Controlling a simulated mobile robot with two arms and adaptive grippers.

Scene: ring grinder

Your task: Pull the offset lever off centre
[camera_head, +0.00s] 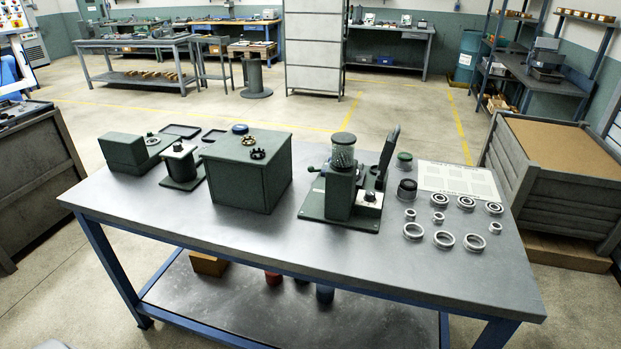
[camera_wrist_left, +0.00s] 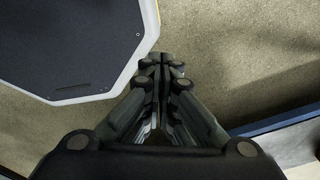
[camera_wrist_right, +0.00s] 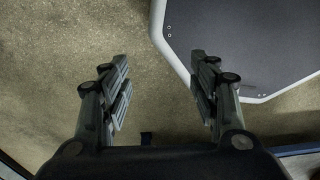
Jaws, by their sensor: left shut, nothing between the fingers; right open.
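I cannot tell for certain which part is the offset lever. Neither gripper shows in the head view. My left gripper (camera_wrist_left: 161,64) is shut and empty over the floor in the left wrist view. My right gripper (camera_wrist_right: 160,62) is open and empty over the floor in the right wrist view.
The grey table (camera_head: 300,240) also bears a large green box (camera_head: 245,175), a smaller green unit (camera_head: 130,152) and a spool-like stand (camera_head: 181,165). Several metal rings (camera_head: 445,240) and a white sheet (camera_head: 460,180) lie at the right. The table's front strip is clear.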

